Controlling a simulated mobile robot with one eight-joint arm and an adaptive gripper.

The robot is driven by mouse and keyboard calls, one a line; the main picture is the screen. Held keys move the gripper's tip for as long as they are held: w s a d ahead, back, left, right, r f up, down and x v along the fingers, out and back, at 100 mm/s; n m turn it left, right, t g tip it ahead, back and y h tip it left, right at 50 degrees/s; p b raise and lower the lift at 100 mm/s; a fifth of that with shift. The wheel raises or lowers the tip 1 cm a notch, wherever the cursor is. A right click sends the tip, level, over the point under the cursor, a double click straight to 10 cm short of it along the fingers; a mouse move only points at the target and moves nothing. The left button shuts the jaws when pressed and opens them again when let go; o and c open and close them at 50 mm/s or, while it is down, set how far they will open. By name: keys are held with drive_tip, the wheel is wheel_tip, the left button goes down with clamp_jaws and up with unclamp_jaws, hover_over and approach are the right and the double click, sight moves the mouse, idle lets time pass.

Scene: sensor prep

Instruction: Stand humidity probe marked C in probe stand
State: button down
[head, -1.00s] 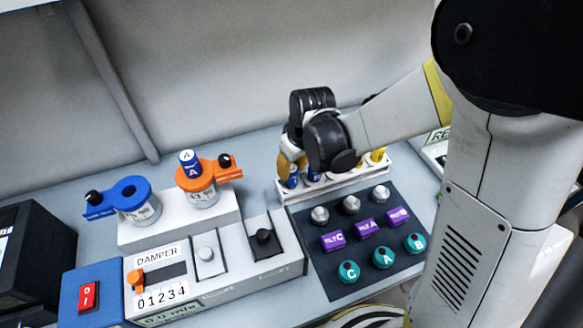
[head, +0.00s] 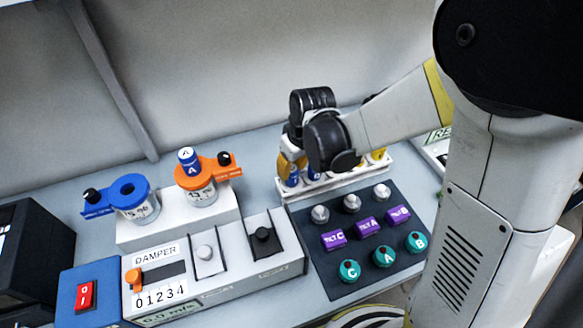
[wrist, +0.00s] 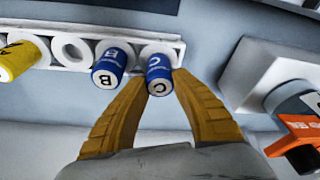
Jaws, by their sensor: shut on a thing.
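The blue humidity probe marked C (wrist: 158,72) is at the right end slot of the white probe stand (wrist: 178,46) in the wrist view. My gripper (wrist: 161,82) has its two yellow fingers closed on either side of it. Its lettered cap faces the wrist camera; how deep it sits in the slot cannot be told. In the head view, my gripper (head: 290,165) is at the left end of the stand (head: 345,184), partly hiding the probes. A blue probe marked B (wrist: 109,66) stands next to C, then an empty ring, then a yellow probe (wrist: 20,58).
A blue probe A (head: 188,160) stands in the orange-collared jar (head: 202,190); a blue-collared jar (head: 143,208) is to its left. A dark panel (head: 335,275) with knobs and purple blocks lies before the stand. The damper box (head: 215,280) is left of it.

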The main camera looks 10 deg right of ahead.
drive_tip(key=shift+f+b, duration=0.25)
drive_tip(key=shift+b, duration=0.05)
drive_tip(key=c, duration=0.8)
unclamp_jaws()
drive_tip(key=shift+r, duration=0.1)
drive_tip(key=shift+w+a+r+p+v, duration=0.15)
drive_tip(key=shift+w+p+v, duration=0.1)
drive_tip(key=shift+p+v, duration=0.9)
drive_tip(key=shift+w+a+p+v, duration=0.15)
drive_tip(key=shift+w+p+v, duration=0.15)
drive_tip(key=shift+p+v, duration=0.9)
drive_tip(key=shift+w+a+r+p+v, duration=0.2)
drive_tip(key=shift+p+v, duration=0.5)
drive_tip(key=shift+v, duration=0.85)
drive_tip(key=shift+f, duration=0.15)
drive_tip(key=shift+d, duration=0.1)
